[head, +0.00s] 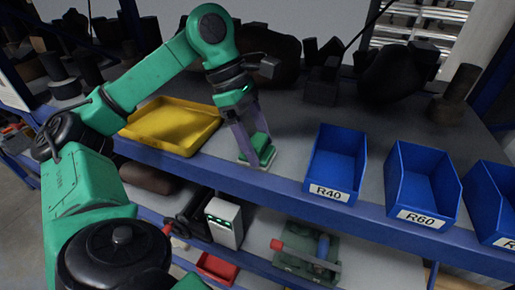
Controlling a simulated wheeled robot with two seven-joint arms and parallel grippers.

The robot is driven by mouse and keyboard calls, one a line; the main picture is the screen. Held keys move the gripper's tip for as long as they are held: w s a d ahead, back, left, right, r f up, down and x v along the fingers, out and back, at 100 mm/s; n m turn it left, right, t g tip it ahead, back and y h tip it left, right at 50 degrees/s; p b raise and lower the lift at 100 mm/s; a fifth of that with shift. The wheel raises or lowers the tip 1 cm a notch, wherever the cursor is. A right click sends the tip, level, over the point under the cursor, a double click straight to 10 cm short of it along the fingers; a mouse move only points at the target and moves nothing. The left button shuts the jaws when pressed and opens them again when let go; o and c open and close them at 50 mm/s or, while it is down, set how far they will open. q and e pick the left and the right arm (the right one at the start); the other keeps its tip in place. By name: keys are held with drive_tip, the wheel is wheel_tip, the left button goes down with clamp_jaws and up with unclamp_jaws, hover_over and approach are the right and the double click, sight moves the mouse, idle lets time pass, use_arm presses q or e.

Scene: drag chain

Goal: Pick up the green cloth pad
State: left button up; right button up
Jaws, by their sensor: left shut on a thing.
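The green cloth pad (258,142) is on the grey shelf top, between the yellow tray and the blue bins. My left gripper (252,152) reaches down over it from above, with its fingers around the pad, and is shut on it. The pad's lower part is close to a pale flat piece at the shelf's front edge; I cannot tell whether it is lifted clear. My right gripper is out of view.
A yellow tray (172,127) stands to the left. Blue bins labelled R40 (335,165) and R60 (421,186) stand to the right, with another at the picture's edge. Dark parts line the back. A lower shelf holds a white box (224,222) and tools.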

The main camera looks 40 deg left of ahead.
sight(264, 141)
use_arm(q)
drive_tip(key=shift+r, duration=0.65)
wheel_tip(264, 141, up, 2)
drive_tip(key=shift+r+p, duration=0.1)
drive_tip(key=shift+p, duration=0.35)
drive_tip(key=s+d+b, duration=0.3)
drive_tip(key=s, duration=0.5)
drive_tip(key=s+d+b, duration=0.3)
drive_tip(key=s+b, duration=0.1)
drive_tip(key=s, duration=0.5)
